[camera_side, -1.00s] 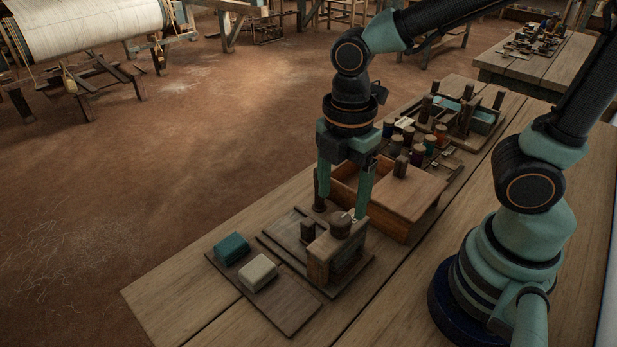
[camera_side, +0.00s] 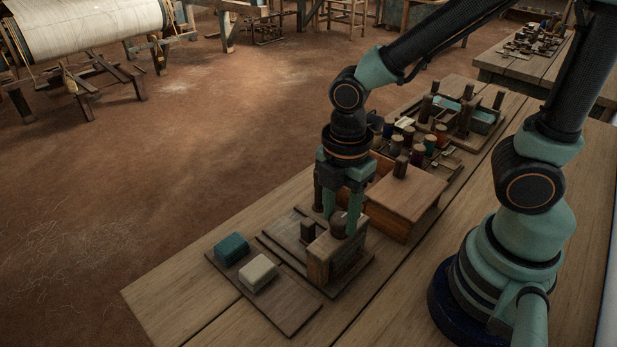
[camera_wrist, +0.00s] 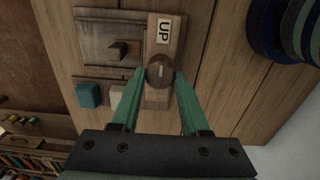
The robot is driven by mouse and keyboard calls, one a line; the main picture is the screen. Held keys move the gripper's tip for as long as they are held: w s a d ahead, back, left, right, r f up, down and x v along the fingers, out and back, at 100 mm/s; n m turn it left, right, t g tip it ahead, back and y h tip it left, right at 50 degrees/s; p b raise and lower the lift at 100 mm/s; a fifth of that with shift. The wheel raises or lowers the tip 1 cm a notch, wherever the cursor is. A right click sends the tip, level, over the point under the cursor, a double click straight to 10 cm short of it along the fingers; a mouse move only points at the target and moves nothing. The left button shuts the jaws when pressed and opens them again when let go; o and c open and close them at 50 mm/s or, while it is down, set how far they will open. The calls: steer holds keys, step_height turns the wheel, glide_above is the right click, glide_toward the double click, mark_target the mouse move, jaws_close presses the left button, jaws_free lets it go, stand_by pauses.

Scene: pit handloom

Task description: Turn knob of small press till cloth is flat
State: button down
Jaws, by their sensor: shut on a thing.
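The small press (camera_side: 327,255) is a wooden block on a board on the bench, with a round wooden knob (camera_side: 340,221) on top. My gripper (camera_side: 341,222) points down and is shut on the knob, one green finger on each side. In the wrist view the knob (camera_wrist: 160,71) sits between the fingertips, with a pale mark on its top. A smaller wooden handle (camera_side: 308,230) stands on the flat plate (camera_wrist: 122,45) beside the block. I cannot make out the cloth or whether it is flat.
A teal folded block (camera_side: 231,248) and a cream one (camera_side: 258,272) lie on a board at the bench's front left. A wooden box (camera_side: 408,203) stands close behind the press, with several thread spools (camera_side: 418,152) beyond.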

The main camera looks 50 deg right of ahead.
mark_target(339, 217)
steer(key=shift+m, duration=0.3)
steer(key=m, duration=0.5)
steer(key=shift+w, duration=0.1)
steer(key=m, duration=0.6)
steer(key=shift+r, duration=0.1)
stand_by(0.3)
steer(key=shift+c, duration=2)
jaws_free()
step_height(339, 217, up, 12)
